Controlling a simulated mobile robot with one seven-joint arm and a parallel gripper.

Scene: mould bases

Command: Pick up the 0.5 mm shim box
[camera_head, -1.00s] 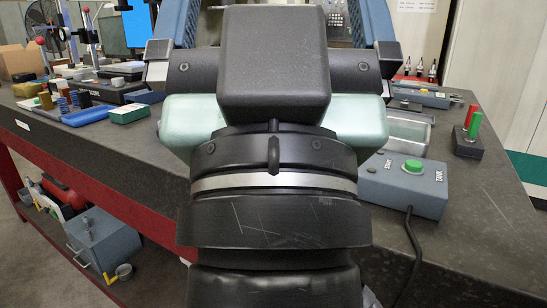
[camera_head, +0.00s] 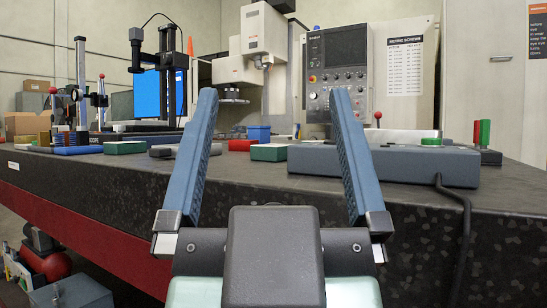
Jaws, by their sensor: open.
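My gripper (camera_head: 274,98) is open and empty, its two long blue fingers spread and pointing away over the dark bench. Another green box (camera_head: 125,147) lies left of the left finger. No label on these boxes can be read, so I cannot tell which is the 0.5 mm shim box. The fingers do not visibly touch any box.
A grey control box (camera_head: 425,166) with a green button and a hanging cable stands right, partly behind the right finger. Gauge stands (camera_head: 102,105) and blue trays stand left. A monitor (camera_head: 175,95) and a machine control panel (camera_head: 337,75) rise behind. The bench's front edge is close.

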